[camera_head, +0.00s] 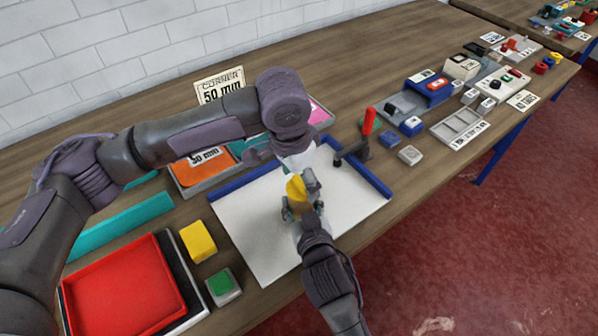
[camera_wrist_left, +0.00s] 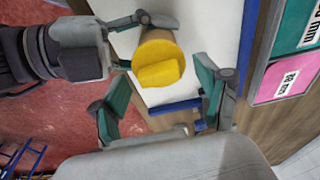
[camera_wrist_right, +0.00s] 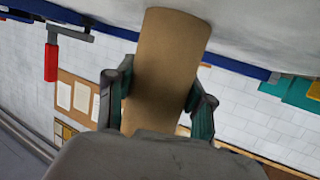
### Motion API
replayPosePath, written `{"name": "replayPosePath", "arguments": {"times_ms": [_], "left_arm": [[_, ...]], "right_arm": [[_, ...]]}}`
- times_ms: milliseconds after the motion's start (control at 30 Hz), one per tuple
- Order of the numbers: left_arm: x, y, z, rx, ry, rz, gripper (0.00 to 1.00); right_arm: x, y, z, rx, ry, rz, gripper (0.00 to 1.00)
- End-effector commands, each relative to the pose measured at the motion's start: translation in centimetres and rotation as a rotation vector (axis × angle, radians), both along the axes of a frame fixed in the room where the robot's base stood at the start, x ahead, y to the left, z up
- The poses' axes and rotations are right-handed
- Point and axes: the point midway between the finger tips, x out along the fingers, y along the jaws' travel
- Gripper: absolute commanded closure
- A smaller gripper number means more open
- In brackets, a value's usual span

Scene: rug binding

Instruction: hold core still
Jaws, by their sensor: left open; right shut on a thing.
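The core is a brown cardboard tube that fills the middle of the right wrist view (camera_wrist_right: 166,60). It also shows in the left wrist view (camera_wrist_left: 152,43), with a yellow piece (camera_wrist_left: 160,73) at its near end. In the head view the yellow piece (camera_head: 296,188) shows above the white board, and most of the core is hidden by my grippers. My right gripper (camera_wrist_right: 158,95) is shut on the core, one finger on each side. My left gripper (camera_wrist_left: 164,102) is open, its fingers apart near the yellow end and not closed on it.
The white board (camera_head: 245,235) has blue rails (camera_head: 362,172) and a red-handled clamp (camera_head: 368,122). A red tray (camera_head: 125,290), a yellow block (camera_head: 198,241) and a green-topped block (camera_head: 222,284) stand at left. Several small parts and a grey tray (camera_head: 460,128) lie at right.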

Motion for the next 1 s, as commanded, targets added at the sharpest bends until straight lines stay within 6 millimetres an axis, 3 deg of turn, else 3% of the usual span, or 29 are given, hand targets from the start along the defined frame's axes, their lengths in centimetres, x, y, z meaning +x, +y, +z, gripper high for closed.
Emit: {"name": "replayPosePath", "arguments": {"times_ms": [133, 500, 533, 733, 1000], "left_arm": [[-0.02, -0.01, 0.0, 0.0, 0.0, 0.0, 0.27], [-0.01, 0.0, 0.03, 0.0, 0.0, 0.0, 0.88], [0.0, 0.0, 0.03, 0.0, 0.0, 0.0, 0.6], [0.01, 0.02, 0.04, 0.0, 0.0, 0.001, 0.92], [0.03, 0.03, 0.12, 0.0, -0.001, 0.001, 0.92]], "right_arm": [[-0.01, 0.01, -0.02, 0.0, 0.0, 0.0, 0.96], [0.0, 0.0, -0.01, 0.0, 0.0, 0.0, 0.96], [0.0, 0.0, -0.01, 0.0, 0.0, 0.0, 0.96], [-0.01, 0.0, -0.02, 0.0, 0.0, 0.0, 0.96], [0.0, -0.01, -0.02, 0.0, 0.0, 0.0, 0.96]]}}
